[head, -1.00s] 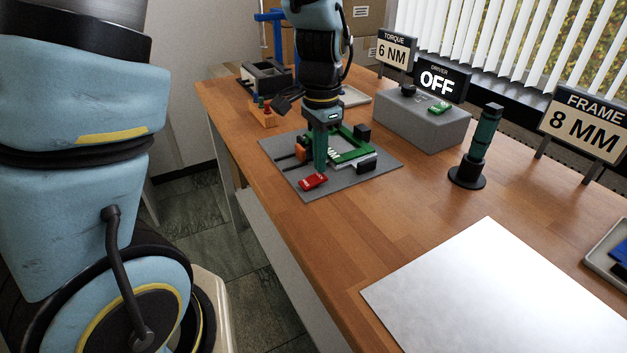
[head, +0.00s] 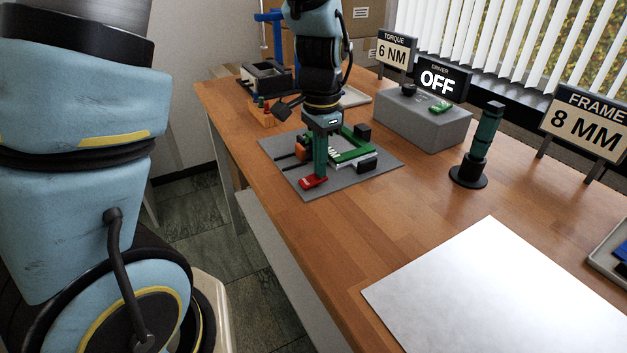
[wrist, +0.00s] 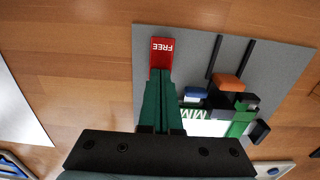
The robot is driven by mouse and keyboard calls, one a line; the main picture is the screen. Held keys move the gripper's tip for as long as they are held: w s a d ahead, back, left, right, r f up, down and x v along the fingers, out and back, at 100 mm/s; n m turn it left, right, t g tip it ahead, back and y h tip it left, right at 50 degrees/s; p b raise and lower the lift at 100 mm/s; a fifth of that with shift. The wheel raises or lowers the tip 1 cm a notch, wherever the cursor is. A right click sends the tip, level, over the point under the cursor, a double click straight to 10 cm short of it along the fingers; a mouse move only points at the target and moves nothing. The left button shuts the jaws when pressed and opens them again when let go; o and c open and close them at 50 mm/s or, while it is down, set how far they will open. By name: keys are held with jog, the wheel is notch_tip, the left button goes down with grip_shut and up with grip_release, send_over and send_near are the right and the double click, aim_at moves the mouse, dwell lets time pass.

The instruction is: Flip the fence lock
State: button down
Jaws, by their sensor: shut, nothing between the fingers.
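The fence lock is a red lever (head: 312,183) at the front edge of the grey fixture plate (head: 377,181). In the wrist view the red lever (wrist: 161,50) shows the word FREE. My gripper (head: 319,174) points down with its green fingers together, empty, at the lever; in the wrist view the fingertips (wrist: 160,72) overlap the near end of the red part. I cannot tell whether they press on it. The orange fence block (head: 303,149) and a green frame (head: 352,152) are on the plate beside my fingers, partly hidden by them.
A grey driver box (head: 425,122) with an OFF display stands behind the plate. A dark green driver on a round base (head: 467,177) stands to the right. A white sheet (head: 490,290) lies at the front right. The wood between is clear.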

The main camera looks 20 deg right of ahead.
jog(key=shift+f, duration=0.2)
jog(key=shift+r, duration=0.1)
notch_tip(320, 180, up, 7)
jog(key=p, duration=0.6)
jog(key=shift+a, duration=0.1)
dwell(0.5)
jog(key=w+a+r+n+t, duration=0.1)
jog(key=a+r+n, duration=0.1)
jog(key=a+n, duration=1.2)
jog(key=a, duration=1.1)
jog(key=shift+w+r+n+t, duration=0.15)
jog(key=shift+n+t, duration=0.15)
